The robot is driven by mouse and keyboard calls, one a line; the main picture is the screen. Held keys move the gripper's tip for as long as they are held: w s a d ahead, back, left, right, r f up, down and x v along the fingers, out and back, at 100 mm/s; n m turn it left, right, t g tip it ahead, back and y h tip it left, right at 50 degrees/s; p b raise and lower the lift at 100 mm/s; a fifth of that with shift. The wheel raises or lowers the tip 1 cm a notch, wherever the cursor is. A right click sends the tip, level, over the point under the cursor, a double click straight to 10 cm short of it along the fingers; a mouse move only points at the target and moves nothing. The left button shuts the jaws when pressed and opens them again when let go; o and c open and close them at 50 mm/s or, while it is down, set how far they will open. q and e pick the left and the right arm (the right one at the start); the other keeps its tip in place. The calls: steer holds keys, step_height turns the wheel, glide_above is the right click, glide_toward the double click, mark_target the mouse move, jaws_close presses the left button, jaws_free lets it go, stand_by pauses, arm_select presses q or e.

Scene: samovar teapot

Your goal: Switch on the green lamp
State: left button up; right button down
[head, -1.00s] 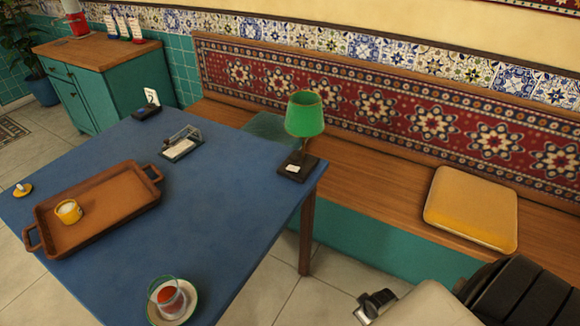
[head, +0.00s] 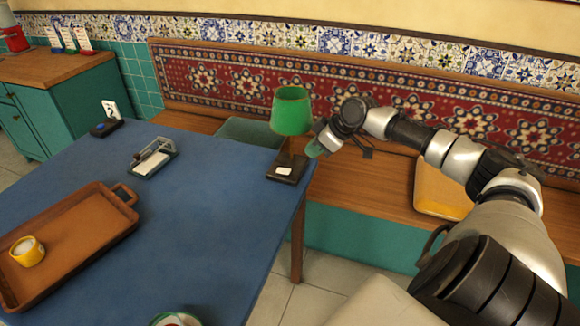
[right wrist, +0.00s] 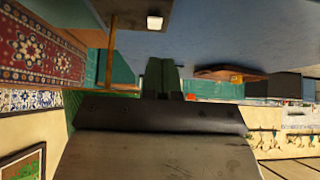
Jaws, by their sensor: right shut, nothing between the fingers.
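My right gripper (head: 313,151) is just right of the lamp, below the shade's rim and above the base, apart from the switch. Its fingers (right wrist: 162,75) are shut and empty in the right wrist view. Whether it touches the lamp I cannot tell. My left gripper is not in view.
The blue table (head: 200,215) holds a brown tray (head: 70,250) with a yellow cup (head: 27,251), and a small holder (head: 152,160) with white paper. A wooden bench (head: 350,190) runs behind, with a yellow cushion (head: 432,190) partly behind my arm. The table around the lamp is clear.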

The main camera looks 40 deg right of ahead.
mark_target(288, 173)
steer(key=x, duration=1)
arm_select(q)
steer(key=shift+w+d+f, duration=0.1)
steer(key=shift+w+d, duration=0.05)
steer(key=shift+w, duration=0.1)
arm_select(e)
steer(key=shift+f, duration=0.1)
steer(key=shift+s+f, duration=0.1)
steer(key=shift+f, duration=0.35)
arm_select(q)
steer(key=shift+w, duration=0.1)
arm_select(e)
steer(key=shift+r+p, duration=0.7)
steer(key=shift+r, duration=0.15)
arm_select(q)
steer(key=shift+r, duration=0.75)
